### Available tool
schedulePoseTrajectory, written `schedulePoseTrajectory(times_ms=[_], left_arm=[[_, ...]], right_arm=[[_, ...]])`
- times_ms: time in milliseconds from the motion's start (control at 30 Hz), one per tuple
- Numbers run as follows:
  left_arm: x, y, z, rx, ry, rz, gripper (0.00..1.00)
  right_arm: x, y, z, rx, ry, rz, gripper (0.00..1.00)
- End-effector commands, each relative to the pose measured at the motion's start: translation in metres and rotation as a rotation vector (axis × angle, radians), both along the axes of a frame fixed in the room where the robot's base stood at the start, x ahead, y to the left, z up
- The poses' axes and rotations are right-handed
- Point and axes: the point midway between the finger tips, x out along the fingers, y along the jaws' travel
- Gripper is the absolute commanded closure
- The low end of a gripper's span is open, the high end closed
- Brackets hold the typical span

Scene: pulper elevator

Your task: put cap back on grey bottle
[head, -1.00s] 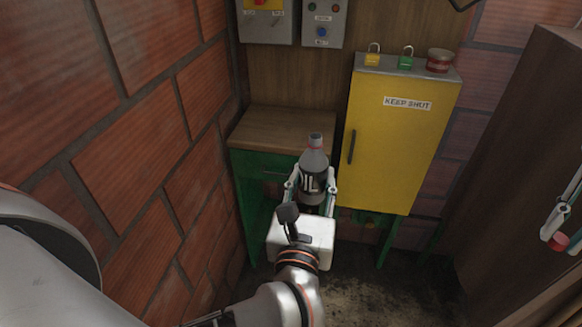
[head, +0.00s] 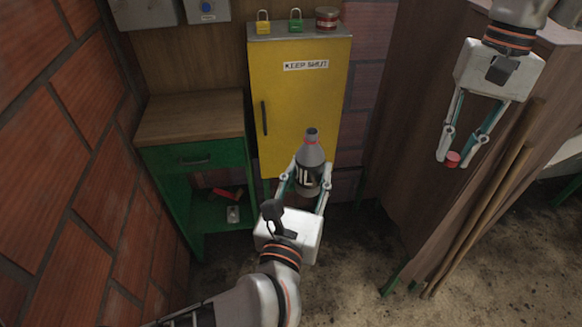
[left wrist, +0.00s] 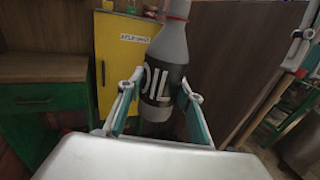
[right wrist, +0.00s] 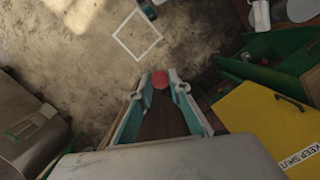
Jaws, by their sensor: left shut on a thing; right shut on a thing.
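The grey bottle (head: 311,165) with a black label stands roughly upright in my left gripper (head: 306,188), whose fingers are shut around its body. The cap also shows at the fingertips in the right wrist view (right wrist: 160,79).
The yellow cabinet (head: 300,100) stands behind the bottle, with padlocks and a tin on top. A green wood-topped bench (head: 190,118) is at left. Long wooden poles (head: 480,215) lean against a brown cabinet (head: 415,110) at right. Open floor lies below.

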Motion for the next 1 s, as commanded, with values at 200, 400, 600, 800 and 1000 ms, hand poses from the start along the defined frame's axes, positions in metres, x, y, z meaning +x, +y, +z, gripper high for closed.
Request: schedulePoseTrajectory(times_ms=[200, 400, 600, 800, 1000], left_arm=[[0.000, -0.005, 0.000, 0.000, -0.002, -0.014, 1.00], [0.000, -0.005, -0.001, 0.000, 0.000, -0.014, 1.00], [0.000, -0.005, 0.000, 0.000, -0.001, -0.013, 1.00], [0.000, -0.005, 0.000, 0.000, -0.001, -0.013, 1.00], [0.000, -0.005, 0.000, 0.000, -0.002, -0.013, 1.00]], right_arm=[[0.000, 0.000, 0.000, 0.000, 0.000, 0.000, 0.88], [0.000, 0.000, 0.000, 0.000, 0.000, 0.000, 0.88], [0.005, 0.012, 0.007, -0.003, -0.004, -0.017, 0.88], [0.018, 0.060, 0.033, -0.013, -0.018, -0.093, 0.88], [0.023, 0.126, 0.063, -0.019, -0.023, -0.195, 0.88]])
